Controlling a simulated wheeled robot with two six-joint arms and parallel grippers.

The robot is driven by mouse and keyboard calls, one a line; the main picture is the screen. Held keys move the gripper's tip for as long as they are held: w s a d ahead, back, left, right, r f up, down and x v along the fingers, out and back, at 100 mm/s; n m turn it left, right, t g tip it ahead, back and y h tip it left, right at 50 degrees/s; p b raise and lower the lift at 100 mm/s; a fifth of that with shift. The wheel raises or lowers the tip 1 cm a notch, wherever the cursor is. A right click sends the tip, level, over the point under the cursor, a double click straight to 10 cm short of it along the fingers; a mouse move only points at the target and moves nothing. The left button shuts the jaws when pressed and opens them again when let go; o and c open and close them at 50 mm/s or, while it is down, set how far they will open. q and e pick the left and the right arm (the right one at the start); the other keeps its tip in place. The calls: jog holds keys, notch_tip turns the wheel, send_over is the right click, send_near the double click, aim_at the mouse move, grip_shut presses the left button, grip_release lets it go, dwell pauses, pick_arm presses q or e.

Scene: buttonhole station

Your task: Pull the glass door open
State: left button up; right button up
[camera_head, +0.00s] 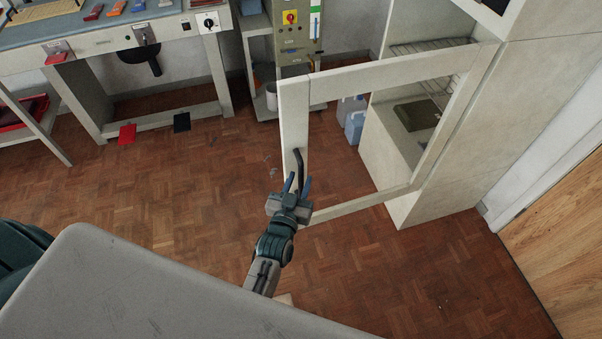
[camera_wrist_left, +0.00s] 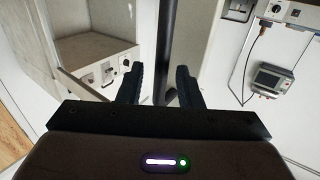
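The glass door (camera_head: 293,121) has a pale frame and a clear pane, and stands swung out from the tall pale cabinet (camera_head: 468,150) on the right. Its dark upright bar handle (camera_head: 300,165) is on the frame's left side. My left gripper (camera_head: 298,184) is at the lower part of the handle. In the left wrist view, the handle (camera_wrist_left: 166,40) passes between the two dark fingers of the gripper (camera_wrist_left: 160,85). The fingers are apart, with a gap visible beside the bar. My right gripper is not in view.
Inside the cabinet are a wire rack and a dark flat box (camera_head: 418,115). Blue containers (camera_head: 354,125) stand on the floor behind the door. A workbench (camera_head: 110,35) is at the back left. A wooden door (camera_head: 562,235) is at the right. The parquet floor left of the glass door is mostly clear.

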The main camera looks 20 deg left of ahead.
pick_arm(q)
jog(key=s+p, duration=0.4)
jog(key=s, duration=0.4)
jog(key=shift+d, duration=0.3)
jog(key=shift+r, duration=0.1)
